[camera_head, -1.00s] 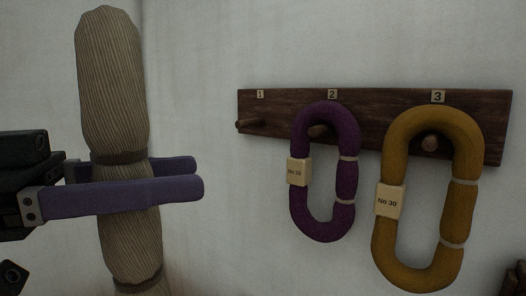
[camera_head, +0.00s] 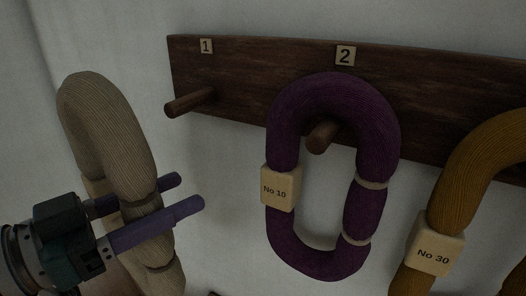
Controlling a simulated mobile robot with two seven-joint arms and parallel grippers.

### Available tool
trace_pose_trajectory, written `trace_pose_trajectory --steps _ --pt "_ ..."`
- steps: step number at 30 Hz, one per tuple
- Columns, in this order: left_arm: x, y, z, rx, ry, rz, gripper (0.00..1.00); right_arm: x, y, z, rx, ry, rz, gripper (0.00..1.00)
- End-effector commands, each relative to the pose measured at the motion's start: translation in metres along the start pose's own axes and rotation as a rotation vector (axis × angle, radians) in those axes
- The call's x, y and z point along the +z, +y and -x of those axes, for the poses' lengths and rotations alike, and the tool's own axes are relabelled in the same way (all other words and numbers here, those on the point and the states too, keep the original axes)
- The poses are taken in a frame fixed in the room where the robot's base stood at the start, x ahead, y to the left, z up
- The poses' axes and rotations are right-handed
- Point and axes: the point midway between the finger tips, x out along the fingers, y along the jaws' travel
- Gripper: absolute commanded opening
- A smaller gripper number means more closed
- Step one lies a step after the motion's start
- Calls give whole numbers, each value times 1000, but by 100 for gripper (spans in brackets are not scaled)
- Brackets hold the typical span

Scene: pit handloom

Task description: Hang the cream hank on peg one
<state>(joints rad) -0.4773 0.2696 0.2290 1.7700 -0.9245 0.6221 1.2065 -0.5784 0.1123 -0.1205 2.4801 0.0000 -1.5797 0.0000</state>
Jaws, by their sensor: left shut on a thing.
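The cream hank (camera_head: 108,135) is a thick ribbed loop with ties, upright at the left. My left gripper (camera_head: 186,192) is shut on its near side, with a purple finger on each side of the yarn. Part of a pale tag shows behind the hank; its writing is hidden. Peg one (camera_head: 188,102) is a bare wooden peg under the number 1 plate (camera_head: 206,46). It sticks out to the right of the hank's top, apart from it. My right gripper is not in view.
The dark wooden rail (camera_head: 260,68) runs along the pale wall. A purple hank (camera_head: 378,125) tagged No 10 hangs on peg two (camera_head: 322,136). A mustard hank (camera_head: 478,165) tagged No 30 hangs further right, cut by the frame. The wall below peg one is clear.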

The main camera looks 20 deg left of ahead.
Motion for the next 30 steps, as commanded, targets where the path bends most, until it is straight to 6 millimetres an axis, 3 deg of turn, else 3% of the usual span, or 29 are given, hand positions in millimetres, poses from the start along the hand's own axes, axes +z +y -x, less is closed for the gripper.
trace_pose_trajectory --steps 30 --pt "4 -30 -82 3 3 -5 0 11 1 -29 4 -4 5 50"
